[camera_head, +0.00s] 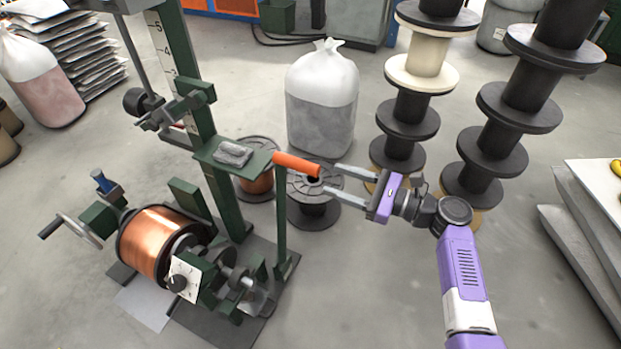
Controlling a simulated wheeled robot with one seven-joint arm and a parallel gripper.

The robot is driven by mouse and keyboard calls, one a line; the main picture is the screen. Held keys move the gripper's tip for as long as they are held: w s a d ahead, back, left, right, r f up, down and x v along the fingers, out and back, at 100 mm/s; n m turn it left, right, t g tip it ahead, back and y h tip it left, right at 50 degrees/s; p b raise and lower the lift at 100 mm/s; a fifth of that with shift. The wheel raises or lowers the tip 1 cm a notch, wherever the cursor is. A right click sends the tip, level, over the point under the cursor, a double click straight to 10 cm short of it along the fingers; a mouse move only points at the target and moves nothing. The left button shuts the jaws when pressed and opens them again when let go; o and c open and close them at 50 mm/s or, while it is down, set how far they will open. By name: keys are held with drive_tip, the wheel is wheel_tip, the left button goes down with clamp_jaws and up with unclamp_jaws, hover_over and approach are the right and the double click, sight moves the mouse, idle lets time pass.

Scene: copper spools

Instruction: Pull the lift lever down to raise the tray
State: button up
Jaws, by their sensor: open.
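The lift lever appears to be the orange handle (297,165), lying nearly level at the top of a thin green post. The tray appears to be the flat green plate (256,164) just left of it, with a crumpled grey item (233,153) on top. My gripper (325,181) is open, right of the handle, with its fingers pointing left. The upper fingertip appears close to the handle's right end; I cannot tell whether they touch.
A winding machine with a copper spool (152,245) and a crank (51,229) stands below left. A tall numbered green column (187,85) rises behind it. A clear bag (322,105) and stacks of black spools (490,150) stand behind my gripper.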

sight(318, 172)
drive_tip(key=shift+w+a+r, duration=0.1)
drive_tip(key=shift+w+r, duration=0.1)
drive_tip(key=shift+w+a, duration=0.15)
drive_tip(key=shift+a, duration=0.2)
drive_tip(key=b+x, duration=0.3)
drive_tip(key=x, duration=0.2)
drive_tip(key=shift+w+a, duration=0.1)
drive_tip(key=shift+a, duration=0.25)
drive_tip(key=shift+w+a+r, duration=0.15)
drive_tip(key=shift+a+r, duration=0.05)
drive_tip(key=shift+a, duration=0.25)
clamp_jaws()
drive_tip(key=shift+f, duration=0.1)
idle(0.3)
